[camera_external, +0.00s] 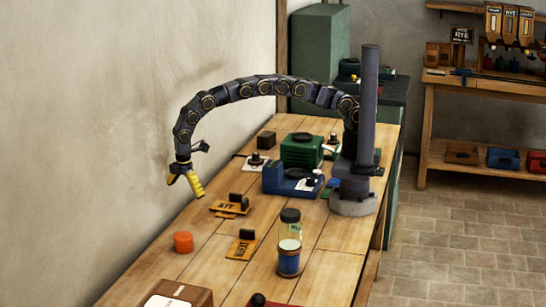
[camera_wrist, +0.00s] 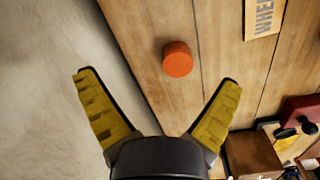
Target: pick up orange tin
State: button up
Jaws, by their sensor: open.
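The orange tin (camera_external: 183,242) is a short round tin standing on the wooden table, near its left edge in the external view. It also shows in the wrist view (camera_wrist: 178,60), above and between the spread fingers. My gripper (camera_external: 186,187) has yellow fingers and hangs above the table, behind the tin in the external view and apart from it. In the wrist view my gripper (camera_wrist: 158,90) is open with nothing between its fingers.
A jar with a blue band (camera_external: 289,258), orange plates with dark blocks (camera_external: 241,246), a blue scale (camera_external: 290,181) and a green box (camera_external: 301,150) stand right of the tin. A brown box (camera_external: 175,295) is at the front. The wall (camera_external: 90,130) runs along the left.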

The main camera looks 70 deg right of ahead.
jog(key=n, duration=0.2)
send_over(183, 236)
jog(key=s, duration=0.1)
notch_tip(183, 236, down, 6)
jog(key=shift+d+r, duration=0.15)
jog(key=shift+r, duration=0.1)
notch_tip(183, 236, down, 2)
jog(key=shift+w+f, duration=0.1)
jog(key=shift+f, duration=0.1)
jog(key=shift+w+f, duration=0.25)
jog(key=shift+f, duration=1.05)
jog(key=shift+w+f, duration=0.25)
jog(key=shift+f, duration=1.05)
jog(key=c, duration=1.2)
